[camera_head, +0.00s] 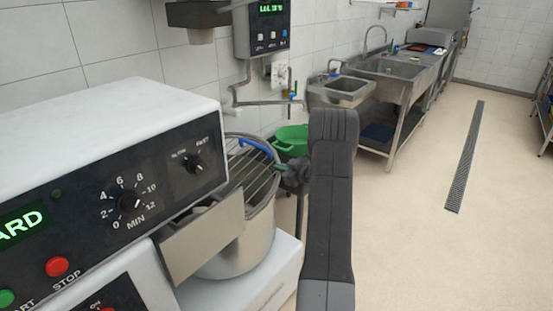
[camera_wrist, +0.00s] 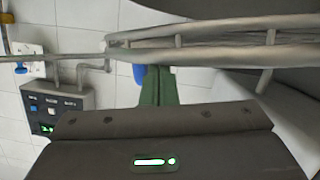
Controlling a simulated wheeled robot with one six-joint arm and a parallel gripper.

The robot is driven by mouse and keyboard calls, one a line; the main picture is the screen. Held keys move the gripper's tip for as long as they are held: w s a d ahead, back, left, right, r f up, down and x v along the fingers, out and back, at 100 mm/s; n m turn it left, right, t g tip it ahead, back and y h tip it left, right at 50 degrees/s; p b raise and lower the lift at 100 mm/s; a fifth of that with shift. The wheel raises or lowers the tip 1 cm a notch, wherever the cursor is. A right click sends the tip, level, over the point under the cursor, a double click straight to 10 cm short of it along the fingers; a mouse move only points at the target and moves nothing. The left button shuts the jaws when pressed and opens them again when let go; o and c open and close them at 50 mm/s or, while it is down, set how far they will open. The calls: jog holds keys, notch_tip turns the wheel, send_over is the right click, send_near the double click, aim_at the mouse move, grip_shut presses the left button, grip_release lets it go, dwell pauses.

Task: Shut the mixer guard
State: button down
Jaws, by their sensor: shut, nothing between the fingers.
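The mixer guard (camera_head: 262,170), a curved grille of grey metal bars with a blue handle (camera_head: 256,147), is at the mixer bowl (camera_head: 238,258) in the head view. I cannot tell how far its swing stands from closed. In the wrist view the guard bars (camera_wrist: 210,46) cross the top, and part of the blue handle (camera_wrist: 139,74) shows beside my fingertips. My gripper (camera_head: 284,173) is at the guard's right side, shut and empty. Its green fingers (camera_wrist: 158,72) are together, close to the bars and handle; contact cannot be told.
The mixer's white head (camera_head: 110,125) and control panel, its display partly reading "ARD", fill the left. A green basin (camera_head: 291,140) is behind the guard. A wall control box (camera_head: 262,32) and pipes are above. Sinks (camera_head: 385,68) stand farther back; the floor at right is clear.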

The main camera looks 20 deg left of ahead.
jog(key=shift+m, duration=0.6)
jog(key=f, duration=0.2)
jog(key=f+b, duration=0.1)
jog(key=f, duration=0.1)
jog(key=f+b, duration=0.1)
jog(key=f, duration=0.1)
jog(key=shift+w+d, duration=0.2)
jog(key=shift+w, duration=0.2)
jog(key=shift+s, duration=0.1)
